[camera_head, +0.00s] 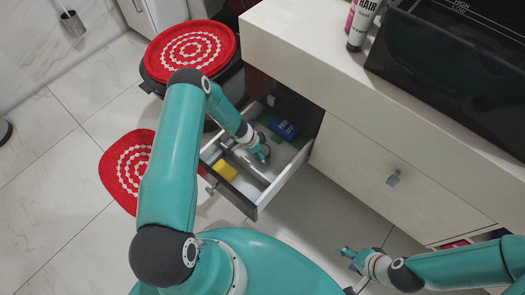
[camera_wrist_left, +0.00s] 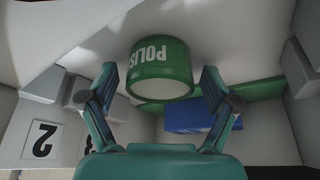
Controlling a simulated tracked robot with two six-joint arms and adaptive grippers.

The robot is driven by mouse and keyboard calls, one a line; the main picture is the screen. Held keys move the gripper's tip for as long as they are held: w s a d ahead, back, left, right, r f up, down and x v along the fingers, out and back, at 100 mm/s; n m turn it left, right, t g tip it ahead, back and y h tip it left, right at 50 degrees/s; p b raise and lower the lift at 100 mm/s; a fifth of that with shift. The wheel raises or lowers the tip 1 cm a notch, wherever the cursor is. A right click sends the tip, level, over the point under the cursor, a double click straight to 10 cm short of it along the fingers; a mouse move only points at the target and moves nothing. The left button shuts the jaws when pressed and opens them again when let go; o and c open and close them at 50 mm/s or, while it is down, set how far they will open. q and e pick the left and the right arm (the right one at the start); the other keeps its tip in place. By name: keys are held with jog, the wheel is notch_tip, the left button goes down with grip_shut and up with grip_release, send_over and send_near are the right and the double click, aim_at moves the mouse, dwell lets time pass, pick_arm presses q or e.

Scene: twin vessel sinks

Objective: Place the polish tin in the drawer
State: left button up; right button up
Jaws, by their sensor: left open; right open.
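The drawer (camera_head: 284,182) stands open in the head view, with dividers inside. My left gripper (camera_head: 262,153) reaches down into it and is open. In the left wrist view the green polish tin (camera_wrist_left: 160,60), with white "POLIS" lettering, sits between the two spread fingers. A gap shows on each side of the tin. I cannot tell exactly what the tin rests on. In the head view I cannot make out the tin near the gripper. My right gripper (camera_head: 350,258) is open and empty, low in front of the cabinet.
A yellow block (camera_head: 224,170) and a blue box (camera_head: 284,129) lie in the drawer; the blue box also shows in the left wrist view (camera_wrist_left: 200,118). The white counter (camera_head: 300,40) overhangs at right.

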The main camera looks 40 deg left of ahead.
pick_arm(q)
jog(key=p+v, duration=0.5)
jog(key=v, duration=0.7)
jog(key=s+d+r+n, duration=0.1)
jog(key=d, duration=0.4)
jog(key=s+d+r+n+h, duration=0.1)
jog(key=s+d+n, duration=0.1)
jog(key=d, duration=0.3)
jog(key=s+d+r+n+g+h, duration=0.1)
jog(key=s+d, duration=0.1)
jog(key=d, duration=0.4)
jog(key=shift+r, duration=0.3)
jog(key=s+d+r+n+g, duration=0.2)
jog(key=s+d+n, duration=0.3)
jog(key=s, duration=0.6)
jog(key=shift+d+r+n+y, duration=0.3)
jog(key=shift+d+r+y, duration=0.1)
jog(key=shift+d, duration=0.4)
